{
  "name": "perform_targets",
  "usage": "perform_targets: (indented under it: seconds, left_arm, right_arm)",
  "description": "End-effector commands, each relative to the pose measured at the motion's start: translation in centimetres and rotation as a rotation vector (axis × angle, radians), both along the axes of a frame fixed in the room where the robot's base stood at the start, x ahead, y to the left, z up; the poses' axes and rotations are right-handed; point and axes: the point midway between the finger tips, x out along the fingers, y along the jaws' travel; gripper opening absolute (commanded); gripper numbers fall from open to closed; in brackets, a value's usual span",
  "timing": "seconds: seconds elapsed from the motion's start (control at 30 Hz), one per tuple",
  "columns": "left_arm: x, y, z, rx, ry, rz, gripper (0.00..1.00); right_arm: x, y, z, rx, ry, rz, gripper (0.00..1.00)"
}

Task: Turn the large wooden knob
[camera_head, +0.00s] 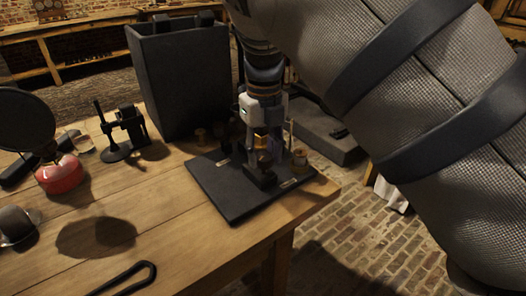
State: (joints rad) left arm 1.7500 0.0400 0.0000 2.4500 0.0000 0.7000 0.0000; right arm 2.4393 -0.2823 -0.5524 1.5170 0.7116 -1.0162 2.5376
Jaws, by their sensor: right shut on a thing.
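A black board (222,192) with small brass and dark fittings lies on the right end of the wooden table. My right gripper (262,158) points down over the board, its arm coming in from the upper right. It is shut on a brown-orange piece (262,142), which seems to be the large wooden knob. The fingers hide most of this piece, so its turned angle cannot be told. A small round fitting (299,157) and a thin upright rod stand on the board just right of the gripper. My left gripper is not in view.
A tall dark grey box (180,80) stands behind the board. A black clamp-like device (122,135), a red round-bodied thing (60,174) and a metal cup (15,226) stand to the left. The table (190,238) is clear in front of the board; its right edge is close.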

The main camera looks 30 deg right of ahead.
Motion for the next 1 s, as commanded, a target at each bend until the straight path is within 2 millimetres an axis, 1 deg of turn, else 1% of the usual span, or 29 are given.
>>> perform_targets:
  seconds: [0.03, 0.3, 0.5, 0.7, 1.0]
  left_arm:
    - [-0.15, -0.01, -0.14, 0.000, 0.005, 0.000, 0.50]
    - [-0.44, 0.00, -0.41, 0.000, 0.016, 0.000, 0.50]
    - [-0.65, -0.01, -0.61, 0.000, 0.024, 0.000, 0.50]
    - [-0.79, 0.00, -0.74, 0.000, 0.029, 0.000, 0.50]
    - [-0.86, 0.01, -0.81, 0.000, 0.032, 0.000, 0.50]
  right_arm:
    - [-0.10, 0.04, -0.32, 0.001, 0.007, -0.039, 0.08]
    - [-0.12, 0.03, -0.33, -0.001, 0.008, -0.271, 0.08]
    - [-0.11, 0.06, -0.32, 0.000, 0.007, -0.400, 0.08]
    - [-0.09, 0.04, -0.27, -0.001, 0.006, -0.485, 0.08]
    - [-0.10, 0.07, -0.24, 0.002, 0.006, -0.535, 0.08]
